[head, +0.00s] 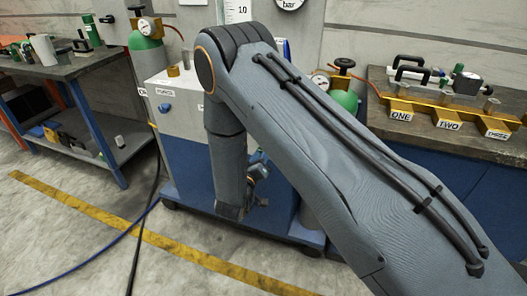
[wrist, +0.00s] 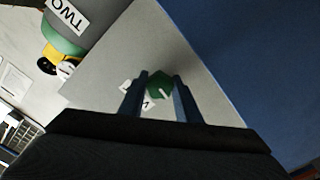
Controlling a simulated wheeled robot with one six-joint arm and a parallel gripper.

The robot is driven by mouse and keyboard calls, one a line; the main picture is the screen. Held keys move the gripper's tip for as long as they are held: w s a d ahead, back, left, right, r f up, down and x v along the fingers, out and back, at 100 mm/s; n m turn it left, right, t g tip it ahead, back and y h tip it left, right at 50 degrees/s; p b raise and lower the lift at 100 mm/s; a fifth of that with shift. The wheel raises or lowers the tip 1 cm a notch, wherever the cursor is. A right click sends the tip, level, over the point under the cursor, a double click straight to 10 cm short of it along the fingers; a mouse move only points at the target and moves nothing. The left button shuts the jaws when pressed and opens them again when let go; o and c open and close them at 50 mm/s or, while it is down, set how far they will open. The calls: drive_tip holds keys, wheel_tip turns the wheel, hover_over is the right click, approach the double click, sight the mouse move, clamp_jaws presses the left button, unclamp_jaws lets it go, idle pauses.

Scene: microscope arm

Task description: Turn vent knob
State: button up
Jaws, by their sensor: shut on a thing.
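The vent knob is a small green knob (wrist: 160,84) on the pale panel in the wrist view. It sits between the two fingers of my gripper (wrist: 160,76), which is shut on it. A white light mark shows on the knob. A white label (wrist: 136,98) behind the left finger is mostly covered, with only part of its lettering showing. In the head view my arm hides the vent knob and much of the cart's front (head: 186,140).
A blue knob (head: 166,108) sits under a label that looks like PURGE, left of my arm. Gas cylinders (head: 147,55) with gauges flank the cart. A bench with brass blocks (head: 447,117) stands right, a workbench (head: 75,68) left. Hoses (head: 140,235) cross the floor.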

idle(0.4)
drive_tip(key=o, duration=1.1)
drive_tip(key=shift+c, duration=0.2)
drive_tip(key=v, duration=0.8)
drive_tip(key=shift+w, duration=0.1)
